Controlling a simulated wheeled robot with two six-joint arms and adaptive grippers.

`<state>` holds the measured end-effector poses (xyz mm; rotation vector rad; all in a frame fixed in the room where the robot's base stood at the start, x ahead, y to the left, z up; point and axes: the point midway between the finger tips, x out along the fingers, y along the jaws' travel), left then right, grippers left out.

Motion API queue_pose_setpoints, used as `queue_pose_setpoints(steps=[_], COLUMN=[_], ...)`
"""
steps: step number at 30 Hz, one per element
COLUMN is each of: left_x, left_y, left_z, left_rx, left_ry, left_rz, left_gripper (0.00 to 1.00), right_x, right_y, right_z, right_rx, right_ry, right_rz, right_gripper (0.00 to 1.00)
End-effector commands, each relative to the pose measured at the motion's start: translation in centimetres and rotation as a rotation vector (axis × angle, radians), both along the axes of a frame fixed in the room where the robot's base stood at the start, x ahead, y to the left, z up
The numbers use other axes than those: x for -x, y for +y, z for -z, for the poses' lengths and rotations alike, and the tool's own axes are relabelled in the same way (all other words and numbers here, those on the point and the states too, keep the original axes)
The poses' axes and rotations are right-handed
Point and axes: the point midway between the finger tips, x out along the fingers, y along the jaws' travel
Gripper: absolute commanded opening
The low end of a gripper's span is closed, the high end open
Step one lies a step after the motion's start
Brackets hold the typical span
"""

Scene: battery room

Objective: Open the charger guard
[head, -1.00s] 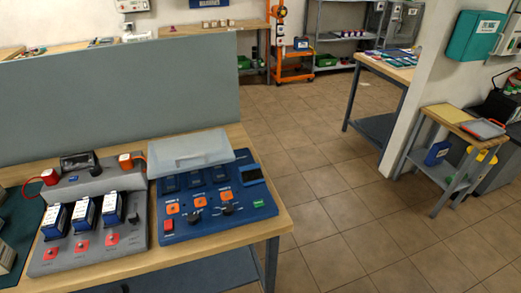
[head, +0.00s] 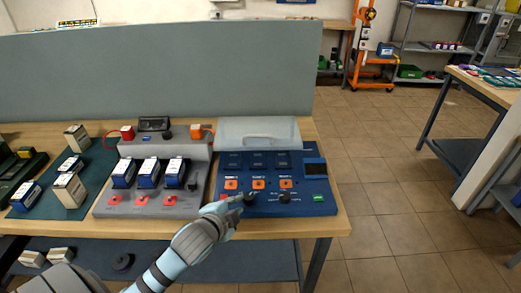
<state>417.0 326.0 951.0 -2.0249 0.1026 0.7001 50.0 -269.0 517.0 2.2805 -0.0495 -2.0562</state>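The blue charger (head: 318,197) stands on the bench, right of the grey unit. Its clear guard (head: 258,130), a pale see-through cover with a handle bar along its front, is at the charger's rear. Dark bays show in front of it; I cannot tell exactly how it is tilted. Three orange buttons, dark knobs and a green button (head: 318,198) are on the front panel. My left gripper (head: 243,200) is over the charger's front left corner, near the left dark knob, well short of the guard. Its fingers are too small to judge. My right gripper is not in view.
The grey unit (head: 108,202) with three blue-and-white batteries stands left of the charger. A green mat (head: 97,171) with several boxes lies further left. A grey partition (head: 165,75) rises behind the bench (head: 330,226). Floor is clear to the right.

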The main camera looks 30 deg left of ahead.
Motion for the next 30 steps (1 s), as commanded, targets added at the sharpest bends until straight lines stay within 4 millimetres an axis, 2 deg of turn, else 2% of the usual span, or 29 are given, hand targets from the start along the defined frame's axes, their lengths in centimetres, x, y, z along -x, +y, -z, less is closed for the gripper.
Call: queue_pose_setpoints(steps=[1, 3, 6, 7, 11, 21, 25, 30], left_x=[-2.0, -4.2, -5.8, -6.1, -7.7, -16.5, -18.6, -19.8], left_y=[0.7, 1.3, 1.6, 1.7, 2.0, 3.5, 3.9, 4.1], left_z=[-3.3, -7.6, -11.5, -12.1, -12.2, -10.3, -9.9, -9.7], left_rx=[-0.109, -0.262, -0.407, -0.43, -0.445, -0.44, -0.441, -0.441], left_ry=[-0.076, -0.17, -0.252, -0.262, -0.271, -0.269, -0.267, -0.267], left_rz=[0.059, 0.133, 0.191, 0.199, 0.203, 0.203, 0.203, 0.205], left_gripper=[0.18, 0.18, 0.18, 0.18, 0.18, 0.18, 0.18, 0.18], right_x=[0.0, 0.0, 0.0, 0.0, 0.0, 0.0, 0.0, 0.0], right_y=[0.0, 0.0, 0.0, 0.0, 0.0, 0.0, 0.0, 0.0], right_z=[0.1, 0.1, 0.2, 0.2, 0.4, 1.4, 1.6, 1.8], right_rx=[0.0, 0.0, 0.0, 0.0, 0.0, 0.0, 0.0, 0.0], right_ry=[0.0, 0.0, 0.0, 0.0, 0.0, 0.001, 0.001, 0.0], right_rz=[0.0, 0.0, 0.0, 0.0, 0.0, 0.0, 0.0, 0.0], right_gripper=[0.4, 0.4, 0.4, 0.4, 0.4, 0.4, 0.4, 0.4])
